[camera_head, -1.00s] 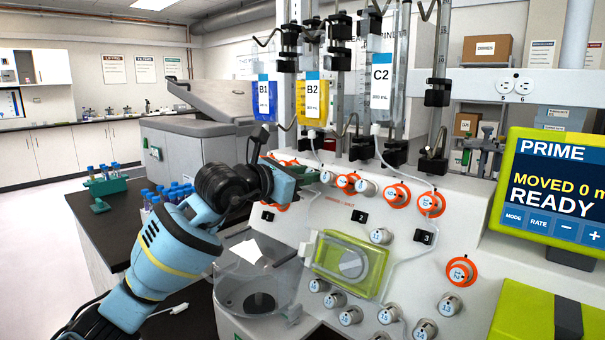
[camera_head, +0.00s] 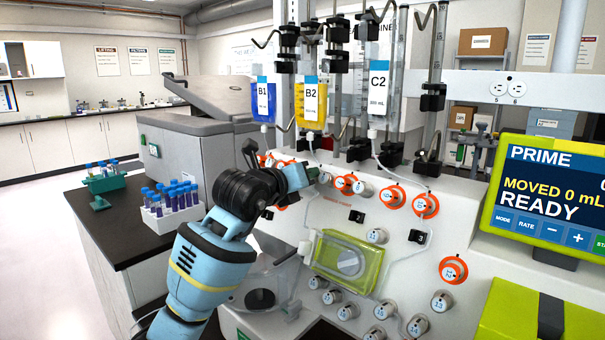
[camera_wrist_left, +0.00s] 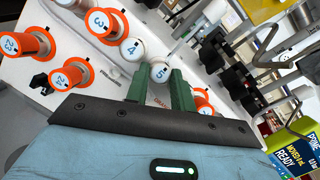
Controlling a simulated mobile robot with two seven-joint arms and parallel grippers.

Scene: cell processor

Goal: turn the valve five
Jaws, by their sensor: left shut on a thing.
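Valve five is a small white round knob (camera_wrist_left: 160,72) with a "5" on its face, in the left wrist view. The two green fingers of my left gripper (camera_wrist_left: 161,90) stand on either side of it, shut on it. In the head view, my left gripper (camera_head: 311,174) reaches the upper left of the white machine panel, and the hand and fingers mostly hide the knob there. White knob four (camera_wrist_left: 132,49) is beside it in the wrist view. My right gripper is in neither view.
Other white knobs and orange-ringed valves (camera_head: 393,197) crowd the panel close by. Hanging bags, including the yellow B2 bag (camera_head: 312,102), are above. A rack of capped tubes (camera_head: 160,219) stands on the dark counter (camera_head: 130,235) at left. The screen (camera_head: 556,195) reads PRIME, READY.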

